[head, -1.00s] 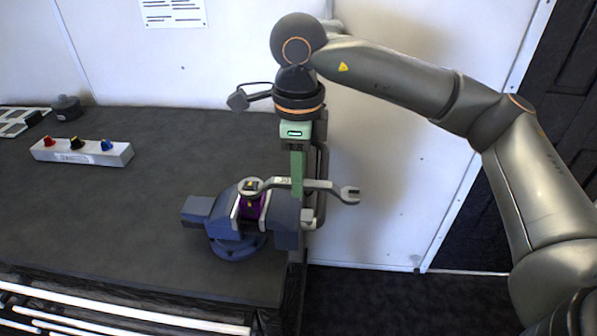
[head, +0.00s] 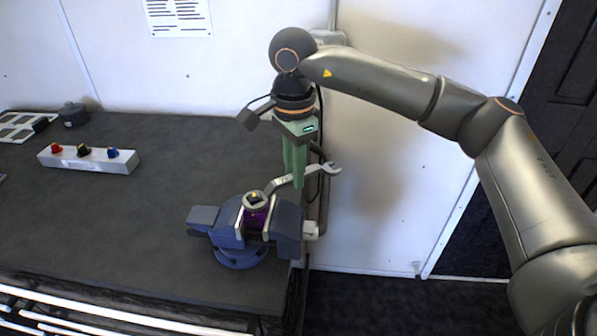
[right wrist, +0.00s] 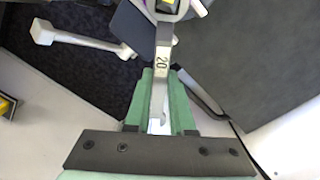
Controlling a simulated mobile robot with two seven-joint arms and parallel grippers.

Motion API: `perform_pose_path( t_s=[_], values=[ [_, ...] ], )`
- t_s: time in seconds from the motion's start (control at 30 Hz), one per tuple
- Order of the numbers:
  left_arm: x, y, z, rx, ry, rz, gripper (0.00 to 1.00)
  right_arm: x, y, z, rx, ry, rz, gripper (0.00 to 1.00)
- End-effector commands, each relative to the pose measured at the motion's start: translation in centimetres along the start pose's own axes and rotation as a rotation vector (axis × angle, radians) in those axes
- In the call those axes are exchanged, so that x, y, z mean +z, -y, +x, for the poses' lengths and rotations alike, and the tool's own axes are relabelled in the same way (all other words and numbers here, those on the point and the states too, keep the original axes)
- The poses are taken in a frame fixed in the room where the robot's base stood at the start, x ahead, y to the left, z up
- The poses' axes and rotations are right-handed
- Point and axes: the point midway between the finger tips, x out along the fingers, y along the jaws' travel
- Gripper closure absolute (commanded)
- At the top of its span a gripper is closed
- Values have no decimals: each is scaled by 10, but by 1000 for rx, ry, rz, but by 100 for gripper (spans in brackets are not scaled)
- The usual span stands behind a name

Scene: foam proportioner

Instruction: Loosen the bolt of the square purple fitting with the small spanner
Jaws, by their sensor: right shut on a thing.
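The square purple fitting (head: 257,220) is clamped upright in the jaws of the blue vise (head: 240,255). A bolt head with a yellow mark (head: 254,196) shows at its top. The ring end of the grey spanner (head: 277,184) sits around the bolt head, and its open end points up and right in the head view. The shank, marked 20, also shows in the right wrist view (right wrist: 163,62). My right gripper (head: 294,184), with green fingers, is shut on the shank between the two ends. My left gripper is not in view.
The vise stands at the right edge of the dark bench (head: 130,225). A white box with red, black and blue knobs (head: 88,160) and a dark round object (head: 73,115) stand farther left.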

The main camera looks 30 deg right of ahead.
Motion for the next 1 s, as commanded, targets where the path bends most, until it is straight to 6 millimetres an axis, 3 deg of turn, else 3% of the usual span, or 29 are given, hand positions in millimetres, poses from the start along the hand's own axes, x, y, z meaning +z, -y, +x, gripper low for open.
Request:
perform_pose_path(
  t_s=[0.7,1.0],
  values=[
    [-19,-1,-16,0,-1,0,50,12,42,-3,-4,2,-527,100],
    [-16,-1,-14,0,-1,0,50,9,37,0,-4,2,-465,100]
  ],
)
